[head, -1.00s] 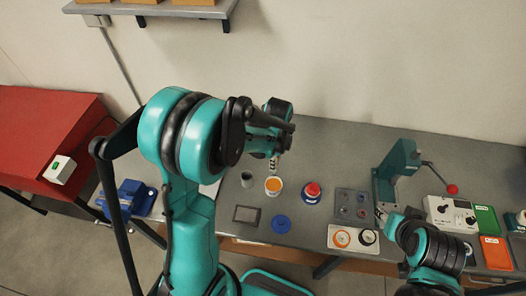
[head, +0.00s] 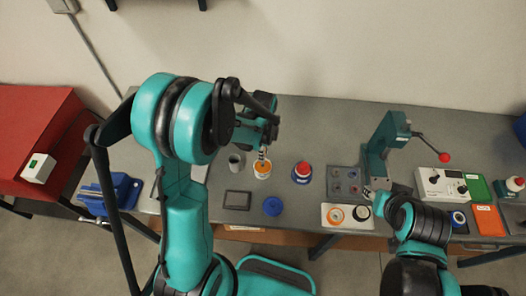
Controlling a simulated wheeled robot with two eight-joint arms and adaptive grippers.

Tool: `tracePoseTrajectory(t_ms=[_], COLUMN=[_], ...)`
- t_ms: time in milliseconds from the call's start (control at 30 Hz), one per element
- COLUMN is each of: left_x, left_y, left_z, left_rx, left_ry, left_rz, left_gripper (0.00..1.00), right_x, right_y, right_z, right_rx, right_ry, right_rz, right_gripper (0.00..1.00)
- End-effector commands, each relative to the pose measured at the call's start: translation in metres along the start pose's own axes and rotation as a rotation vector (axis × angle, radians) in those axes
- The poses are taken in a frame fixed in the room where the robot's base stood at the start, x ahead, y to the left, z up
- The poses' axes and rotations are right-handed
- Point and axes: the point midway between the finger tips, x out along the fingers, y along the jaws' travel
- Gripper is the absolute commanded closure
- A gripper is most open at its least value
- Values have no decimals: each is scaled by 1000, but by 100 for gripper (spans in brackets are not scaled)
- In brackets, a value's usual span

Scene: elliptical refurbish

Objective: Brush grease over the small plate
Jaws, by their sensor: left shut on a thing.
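The small plate (head: 238,200) is a dark, flat rectangle lying on the grey bench, left of a round blue lid (head: 272,206). A white grease pot (head: 262,174) with orange contents stands open behind it. My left gripper (head: 262,152) points down right over the pot, shut on a slim thing that looks like the brush. Its lower end is at or in the pot's mouth; I cannot tell whether it touches the grease. My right gripper (head: 369,193) is by the foot of the green press, small and partly hidden by its arm; its jaws are unclear.
A grey cup (head: 235,161) stands just left of the pot. A red-topped blue button or jar (head: 302,172) stands to the right. Farther right are a grey parts tray (head: 343,182), a white tray with rings (head: 335,217) and the green lever press (head: 384,145). A blue vise (head: 120,190) is far left.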

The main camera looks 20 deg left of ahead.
Motion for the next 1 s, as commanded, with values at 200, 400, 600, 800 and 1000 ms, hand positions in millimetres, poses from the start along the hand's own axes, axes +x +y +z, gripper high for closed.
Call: tracePoseTrajectory(t_ms=[200,400,600,800,1000], left_x=[0,0,1,3,6], left_y=[0,0,0,0,0], left_z=[0,0,0,0,0], left_rx=[0,0,0,0,0], left_ry=[0,0,0,0,0], left_rz=[0,0,0,0,0], left_gripper=[100,100,100,100,100], right_x=[0,0,1,3,5], right_y=[0,0,0,0,0], right_z=[0,0,0,2,3], right_rx=[0,0,0,0,0], right_ry=[0,0,0,0,0], right_rz=[0,0,0,0,0], right_gripper=[60,60,60,60,60])
